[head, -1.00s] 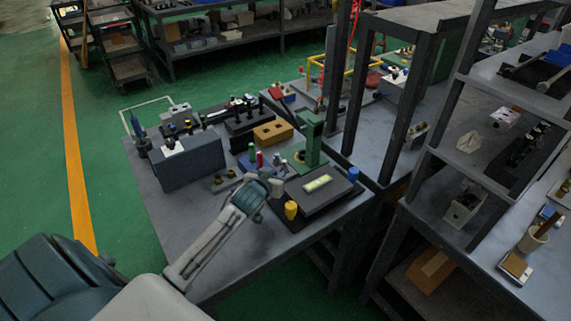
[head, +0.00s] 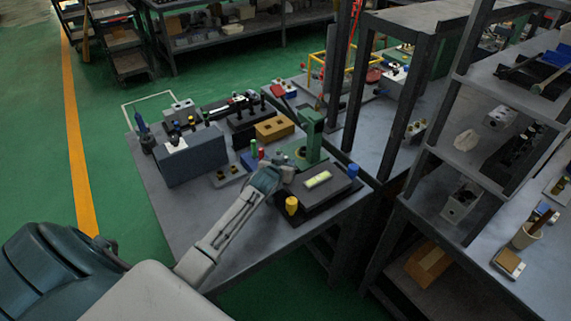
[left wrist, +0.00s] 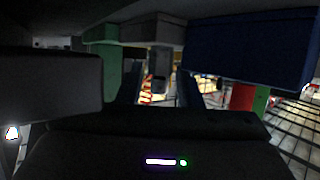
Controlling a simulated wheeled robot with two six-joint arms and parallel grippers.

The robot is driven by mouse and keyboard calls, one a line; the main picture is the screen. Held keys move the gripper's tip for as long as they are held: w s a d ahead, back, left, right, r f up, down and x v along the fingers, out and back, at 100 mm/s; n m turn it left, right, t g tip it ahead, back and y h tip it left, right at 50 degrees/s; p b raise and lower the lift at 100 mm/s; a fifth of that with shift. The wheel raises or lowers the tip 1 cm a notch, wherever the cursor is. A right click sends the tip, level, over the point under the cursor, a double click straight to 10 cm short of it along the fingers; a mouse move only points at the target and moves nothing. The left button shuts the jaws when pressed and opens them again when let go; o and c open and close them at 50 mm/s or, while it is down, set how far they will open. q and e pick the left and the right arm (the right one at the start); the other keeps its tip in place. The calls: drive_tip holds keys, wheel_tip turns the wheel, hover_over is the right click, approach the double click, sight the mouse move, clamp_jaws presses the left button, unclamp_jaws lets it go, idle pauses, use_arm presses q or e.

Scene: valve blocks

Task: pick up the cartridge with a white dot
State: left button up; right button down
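My left gripper (head: 284,172) is over the workbench, between the blue block and the grey box, just in front of the green press (head: 312,137). In the left wrist view its two dark fingers (left wrist: 160,92) stand apart, with a small dark grey piece (left wrist: 158,84) showing between them; I cannot tell whether they touch it. A red cartridge (head: 261,154) and a green cartridge (head: 253,147) stand upright just left of the gripper. They also show at the right in the left wrist view, red (left wrist: 242,97) and green (left wrist: 261,101). No white dot can be made out. My right gripper is not in view.
The bench's near left is clear.

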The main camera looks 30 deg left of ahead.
use_arm(q)
drive_tip(key=shift+s, duration=0.1)
drive_tip(key=c, duration=0.7)
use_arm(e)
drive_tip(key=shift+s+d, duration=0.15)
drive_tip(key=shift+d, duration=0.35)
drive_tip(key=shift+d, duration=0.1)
